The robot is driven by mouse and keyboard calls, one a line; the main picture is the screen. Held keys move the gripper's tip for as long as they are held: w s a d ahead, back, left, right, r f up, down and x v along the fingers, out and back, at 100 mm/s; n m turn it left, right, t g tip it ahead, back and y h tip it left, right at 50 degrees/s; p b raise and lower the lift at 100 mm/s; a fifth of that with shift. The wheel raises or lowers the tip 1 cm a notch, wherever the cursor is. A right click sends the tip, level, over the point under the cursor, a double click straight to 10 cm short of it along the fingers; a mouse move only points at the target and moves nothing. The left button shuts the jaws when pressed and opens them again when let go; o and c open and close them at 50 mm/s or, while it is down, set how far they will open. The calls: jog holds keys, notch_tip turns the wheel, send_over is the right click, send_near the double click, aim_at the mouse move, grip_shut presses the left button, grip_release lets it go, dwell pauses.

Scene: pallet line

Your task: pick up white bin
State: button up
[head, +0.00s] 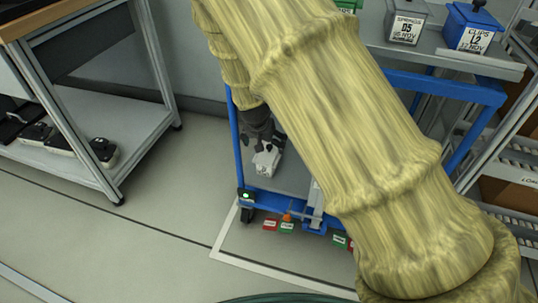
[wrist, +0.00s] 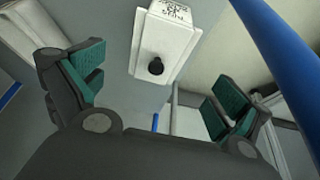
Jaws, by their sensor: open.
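The white bin (wrist: 174,42) is in the upper middle of the wrist view, with dark lettering and a round black knob on it. In the head view the white bin (head: 266,162) is small, inside the blue-framed cart, just below my gripper (head: 262,138). In the wrist view my gripper (wrist: 157,76) is open, its green-padded fingers wide apart to the left and right of the bin. No contact with the bin is visible. My arm covers much of the cart in the head view.
A blue cart post (wrist: 272,45) runs close by at the right of the wrist view. A grey bin (head: 405,24) and a blue bin (head: 470,27) stand on the cart's top. A workbench shelf (head: 75,160) is at the left. The floor (head: 150,245) in front is clear.

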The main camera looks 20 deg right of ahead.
aim_at(269, 152)
jog(key=shift+w+f, duration=0.1)
jog(key=shift+f, duration=0.1)
jog(key=shift+w+d+f+b, duration=0.1)
jog(key=shift+d+f+b, duration=0.2)
jog(key=shift+f+b, duration=0.3)
jog(key=shift+w+d+f+b, duration=0.1)
jog(key=shift+d+f+b, duration=0.15)
jog(key=shift+f+b, duration=0.3)
jog(key=shift+b+x, duration=1)
jog(key=shift+b, duration=0.15)
jog(key=shift+w+d+f+b, duration=0.25)
jog(key=shift+b, duration=0.1)
jog(key=b+x, duration=0.1)
jog(key=b, duration=0.1)
jog(key=b+x, duration=0.2)
jog(key=shift+w+a+f, duration=0.15)
jog(key=shift+a, duration=0.15)
jog(key=shift+b+x, duration=1)
jog(key=shift+b, duration=0.2)
